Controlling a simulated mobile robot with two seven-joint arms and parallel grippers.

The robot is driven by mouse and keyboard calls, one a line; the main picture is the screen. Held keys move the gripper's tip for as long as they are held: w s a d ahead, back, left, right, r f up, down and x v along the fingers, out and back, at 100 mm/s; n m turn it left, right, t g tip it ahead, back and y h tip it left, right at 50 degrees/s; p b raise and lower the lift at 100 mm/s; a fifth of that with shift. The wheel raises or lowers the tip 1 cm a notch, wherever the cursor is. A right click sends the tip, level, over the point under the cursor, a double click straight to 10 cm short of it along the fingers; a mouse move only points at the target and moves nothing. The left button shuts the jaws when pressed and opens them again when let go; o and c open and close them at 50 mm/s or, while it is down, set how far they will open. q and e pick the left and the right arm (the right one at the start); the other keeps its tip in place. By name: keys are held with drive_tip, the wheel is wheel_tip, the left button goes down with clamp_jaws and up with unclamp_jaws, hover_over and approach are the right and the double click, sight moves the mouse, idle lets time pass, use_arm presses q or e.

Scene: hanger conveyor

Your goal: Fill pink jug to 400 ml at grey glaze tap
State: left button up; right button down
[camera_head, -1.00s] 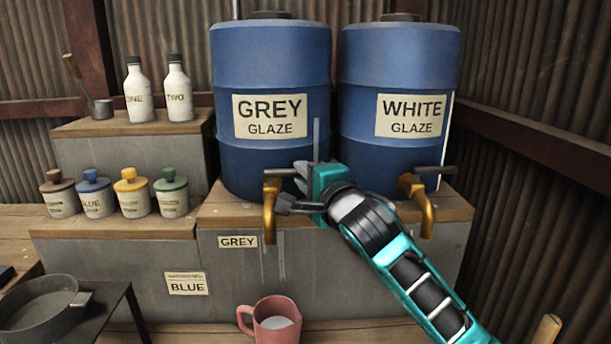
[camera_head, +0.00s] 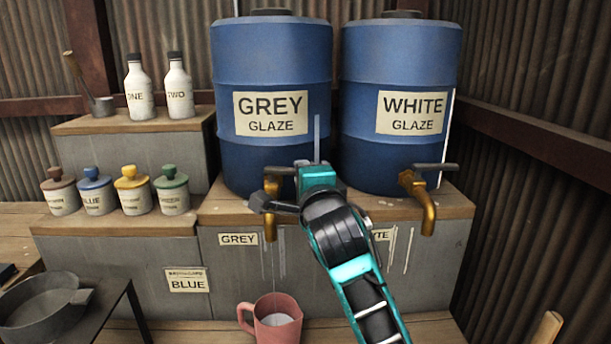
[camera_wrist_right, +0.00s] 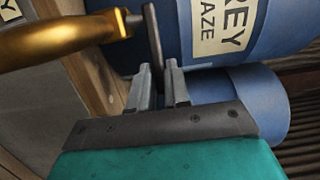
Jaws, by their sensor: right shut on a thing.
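The pink jug (camera_head: 272,321) stands upright at the bottom of the head view, under the grey glaze tap, its handle to the left. A pale surface shows inside, but I cannot read its level. The brass grey glaze tap (camera_head: 271,218) comes from the blue grey glaze barrel (camera_head: 270,60). In the right wrist view my right gripper (camera_wrist_right: 162,78) is shut on the dark tap lever (camera_wrist_right: 153,42). My left gripper is out of view.
The white glaze barrel (camera_head: 402,60) and its brass tap (camera_head: 418,200) stand close on the right. Lidded jars (camera_head: 131,190) and two white bottles (camera_head: 179,92) are on the left. A grey pan (camera_head: 40,308) sits on a dark stand at lower left.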

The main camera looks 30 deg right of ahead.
drive_tip(key=shift+s+a+m+g+h+b, duration=0.2)
drive_tip(key=shift+a+m+g+h+b, duration=0.2)
drive_tip(key=shift+m+h, duration=0.45)
drive_tip(key=c, duration=1.2)
unclamp_jaws()
drive_tip(key=shift+o, duration=0.2)
drive_tip(key=shift+s, duration=0.1)
